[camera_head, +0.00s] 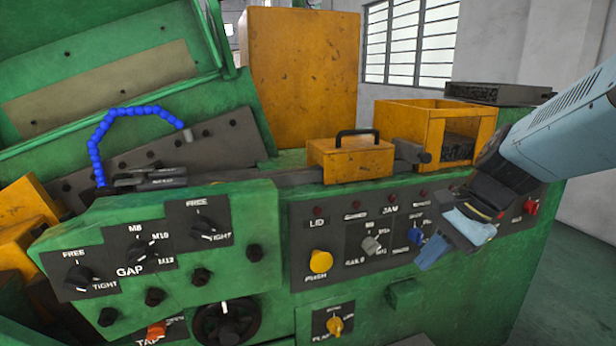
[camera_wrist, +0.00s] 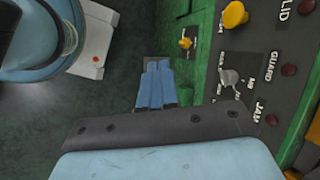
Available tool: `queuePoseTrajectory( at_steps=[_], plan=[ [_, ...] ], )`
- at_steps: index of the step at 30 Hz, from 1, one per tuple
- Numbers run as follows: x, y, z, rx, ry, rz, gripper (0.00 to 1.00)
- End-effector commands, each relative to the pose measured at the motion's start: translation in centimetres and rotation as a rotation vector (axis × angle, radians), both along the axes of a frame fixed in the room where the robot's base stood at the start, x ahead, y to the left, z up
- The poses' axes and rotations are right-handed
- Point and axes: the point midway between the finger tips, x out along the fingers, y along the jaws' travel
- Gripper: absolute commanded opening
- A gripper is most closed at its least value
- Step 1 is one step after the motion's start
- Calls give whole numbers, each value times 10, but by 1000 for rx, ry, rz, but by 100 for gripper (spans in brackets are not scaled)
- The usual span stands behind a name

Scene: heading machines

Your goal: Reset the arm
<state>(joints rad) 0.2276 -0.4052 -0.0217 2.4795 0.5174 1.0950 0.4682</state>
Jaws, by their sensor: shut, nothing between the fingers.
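My gripper (camera_head: 432,252) is at the right in the head view, in front of the right part of the control panel (camera_head: 300,240). The light blue arm (camera_head: 565,125) comes in from the right edge. The gripper points down and to the left, its fingers close to the blue knob (camera_head: 415,236); whether they touch it I cannot tell. In the wrist view the blue fingers (camera_wrist: 155,88) lie together, shut and empty, over the dark floor beside the green machine side.
The panel carries a yellow push button (camera_head: 320,261), a grey selector (camera_head: 371,245), a lower yellow knob (camera_head: 335,325) and a red knob (camera_head: 530,206). An orange lidded box (camera_head: 350,160) and an open orange box (camera_head: 425,120) stand on top. Floor at right is clear.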

Motion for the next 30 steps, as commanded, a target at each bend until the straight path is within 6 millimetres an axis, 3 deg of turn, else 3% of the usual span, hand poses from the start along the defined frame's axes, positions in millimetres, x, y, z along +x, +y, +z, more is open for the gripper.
queuePoseTrajectory(
  at_steps=[9, 15, 30],
  plan=[
    [-30, -13, 34, -435, -352, 525, 0],
    [-38, -22, 54, -635, -487, 744, 0],
    [-40, -24, 61, -703, -527, 813, 0]
  ],
)
